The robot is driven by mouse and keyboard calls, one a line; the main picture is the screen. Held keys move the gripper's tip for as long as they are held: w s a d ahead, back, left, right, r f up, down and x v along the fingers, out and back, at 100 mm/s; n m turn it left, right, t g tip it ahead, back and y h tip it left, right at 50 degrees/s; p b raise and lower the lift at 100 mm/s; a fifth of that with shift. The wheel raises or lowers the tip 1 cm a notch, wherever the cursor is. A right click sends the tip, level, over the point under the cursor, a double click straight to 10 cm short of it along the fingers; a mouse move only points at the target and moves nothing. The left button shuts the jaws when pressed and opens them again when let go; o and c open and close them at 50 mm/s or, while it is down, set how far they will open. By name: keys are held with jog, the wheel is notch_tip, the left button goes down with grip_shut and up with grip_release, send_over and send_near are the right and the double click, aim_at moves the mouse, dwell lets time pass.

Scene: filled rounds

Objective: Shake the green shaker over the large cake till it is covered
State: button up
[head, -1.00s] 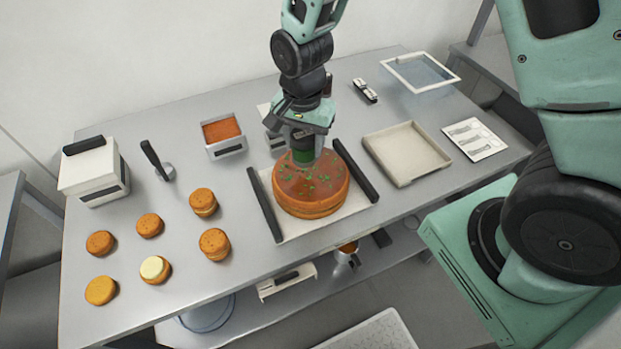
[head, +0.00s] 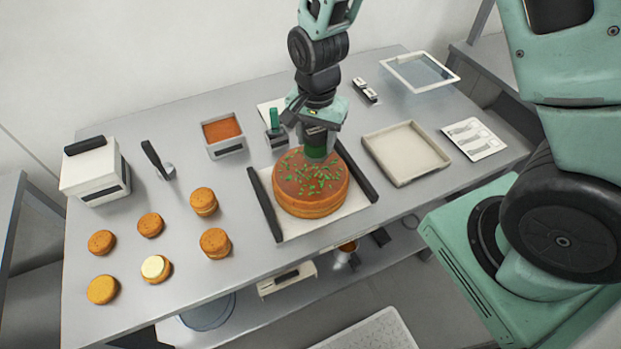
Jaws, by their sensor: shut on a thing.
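The large cake (head: 309,197) has a brown top and orange-brown sides. It sits on a white tray (head: 290,229) with black side handles. Green bits lie scattered over its top, thicker in the middle and right, with brown showing between them and near the left and front edges. My gripper (head: 318,132) is shut on the green shaker (head: 317,147), which points down just above the back right part of the cake. The gripper hides the shaker's upper part, and the shaker hides a little of the cake's back edge.
A container of orange filling (head: 222,131) and another with a green-handled tool (head: 275,129) stand behind. Several small cakes (head: 203,201) are on the left, near a white box (head: 92,171). An empty beige tray (head: 405,152) is on the right.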

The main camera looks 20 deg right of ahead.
jog(key=shift+d+p, duration=0.1)
jog(key=shift+p, duration=0.2)
jog(key=a, duration=0.3)
jog(key=shift+p, duration=0.4)
jog(key=shift+r, duration=0.1)
dwell(1.3)
jog(key=shift+r+p, duration=2.15)
jog(key=shift+r, duration=0.3)
